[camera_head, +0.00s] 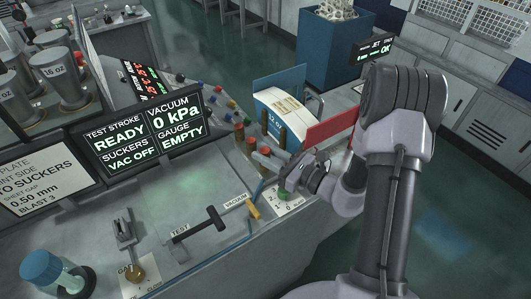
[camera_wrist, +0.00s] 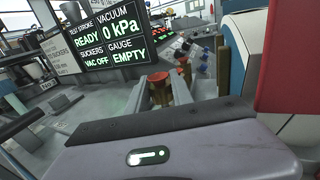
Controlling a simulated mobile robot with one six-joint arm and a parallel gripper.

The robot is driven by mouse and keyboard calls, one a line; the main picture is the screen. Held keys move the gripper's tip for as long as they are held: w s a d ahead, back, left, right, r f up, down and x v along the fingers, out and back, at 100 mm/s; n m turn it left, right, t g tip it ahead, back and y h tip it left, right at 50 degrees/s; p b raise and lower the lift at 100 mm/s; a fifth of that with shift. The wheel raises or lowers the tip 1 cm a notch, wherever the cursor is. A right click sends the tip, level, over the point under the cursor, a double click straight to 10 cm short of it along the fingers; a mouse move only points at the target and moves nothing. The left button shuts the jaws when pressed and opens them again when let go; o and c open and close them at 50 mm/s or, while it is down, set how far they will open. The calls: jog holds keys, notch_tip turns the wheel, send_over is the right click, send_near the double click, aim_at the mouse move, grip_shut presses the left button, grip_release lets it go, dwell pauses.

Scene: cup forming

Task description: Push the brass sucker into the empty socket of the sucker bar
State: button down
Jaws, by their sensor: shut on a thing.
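My gripper (camera_head: 268,160) reaches left over the machine top in the head view. In the wrist view my gripper (camera_wrist: 160,96) is shut on a brass piece with a red top, which I take to be the brass sucker (camera_wrist: 160,83). It sits upright between the two grey fingers. Several brass posts with coloured tops (camera_head: 239,132) stand just beyond the fingertips. I cannot tell which part is the sucker bar, and no empty socket shows clearly.
The display (camera_head: 146,130) reads READY, 0 kPa, VAC OFF and gauge EMPTY. A white curved-top block (camera_head: 283,108) and a red panel (camera_head: 331,127) stand close beside my wrist. The black TEST lever (camera_head: 205,226) and yellow VACUUM handle (camera_head: 253,207) lie nearer on the bench.

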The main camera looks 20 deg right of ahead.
jog(key=shift+f+b, duration=1.05)
jog(key=shift+f, duration=0.15)
jog(key=c, duration=1)
grip_release()
jog(key=shift+c, duration=0.2)
jog(key=shift+s, duration=0.1)
jog(key=p+v, duration=0.2)
jog(key=v, duration=1.5)
jog(key=shift+d+r, duration=0.1)
jog(key=shift+d, duration=0.05)
